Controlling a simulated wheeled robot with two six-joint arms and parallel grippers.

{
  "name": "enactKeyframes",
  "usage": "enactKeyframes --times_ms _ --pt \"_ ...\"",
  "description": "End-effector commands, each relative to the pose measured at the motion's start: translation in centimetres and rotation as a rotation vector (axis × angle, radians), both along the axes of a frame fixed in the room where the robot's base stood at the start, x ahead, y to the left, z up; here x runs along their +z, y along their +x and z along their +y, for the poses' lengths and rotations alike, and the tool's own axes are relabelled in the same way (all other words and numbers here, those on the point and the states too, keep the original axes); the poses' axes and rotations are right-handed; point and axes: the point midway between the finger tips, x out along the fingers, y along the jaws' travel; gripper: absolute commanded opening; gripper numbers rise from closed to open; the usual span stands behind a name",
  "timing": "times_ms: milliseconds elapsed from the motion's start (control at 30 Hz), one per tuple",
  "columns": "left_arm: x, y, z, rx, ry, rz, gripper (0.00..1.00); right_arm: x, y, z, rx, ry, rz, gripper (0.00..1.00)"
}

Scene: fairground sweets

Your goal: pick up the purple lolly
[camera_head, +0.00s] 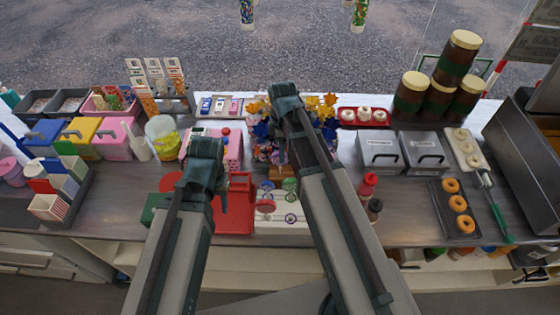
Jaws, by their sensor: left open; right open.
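Several small round lollies stand on a white holder (283,228) at the front middle of the counter. A purple lolly (291,196) shows at its right side, below a green one (290,184); they are small and partly overlap. A red lolly (265,206) is to their left. My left gripper (221,196) is open over the red box, left of the lollies and apart from them. My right gripper (279,152) is open beyond the lollies, near the pinwheels, partly hidden by its own wrist. Both appear empty.
A red box (239,190) stands left of the holder. Blue and yellow pinwheels (262,130) crowd behind it. Red and dark bottles (369,184) stand to the right. A doughnut tray (457,222) lies farther right. Bare counter (407,210) shows between bottles and tray.

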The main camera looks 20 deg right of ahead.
Motion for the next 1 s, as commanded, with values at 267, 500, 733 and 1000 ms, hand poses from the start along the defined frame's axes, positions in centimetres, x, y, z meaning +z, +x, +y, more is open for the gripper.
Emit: enactKeyframes --times_ms 267,500,733,1000 --pt "-3.4 0.0 0.0 0.001 0.000 0.000 0.50 -3.4 -0.4 0.8 0.001 0.000 0.000 0.57" --pt "-5.2 0.0 0.0 0.002 0.000 0.000 0.50 -5.2 -0.3 0.8 0.000 0.000 0.000 0.57" --pt "-5.0 0.0 0.0 0.002 0.000 0.000 0.50 -5.0 -0.3 0.8 0.000 0.000 0.000 0.56" --pt "-5.0 0.0 0.0 0.002 0.000 0.000 0.50 -5.0 -0.3 0.8 0.000 0.000 0.000 0.07"
